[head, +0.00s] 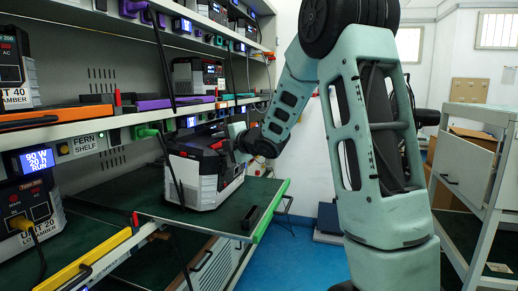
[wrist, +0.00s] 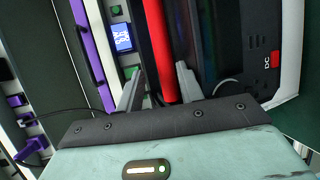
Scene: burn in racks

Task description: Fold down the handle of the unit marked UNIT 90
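A white and black unit (head: 205,172) stands on a pulled-out green shelf in the head view. Its marking is not readable, so I cannot tell whether it is UNIT 90. It has a raised handle with red on it (head: 217,145). My gripper (head: 229,147) is at the top of this unit, beside the handle, and partly hidden by my arm. In the wrist view a red bar (wrist: 161,45) runs between the two spread fingers of my gripper (wrist: 158,88). The unit's dark face with a red switch (wrist: 275,60) is to the right. The fingers look apart, not clamped on the bar.
The pulled-out shelf (head: 262,215) has a green front edge and a black handle. UNIT 40 (head: 14,92) and UNIT 20 (head: 35,215) stand in the rack at left. Cables hang in front of the shelves. A grey cart (head: 478,160) stands at right.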

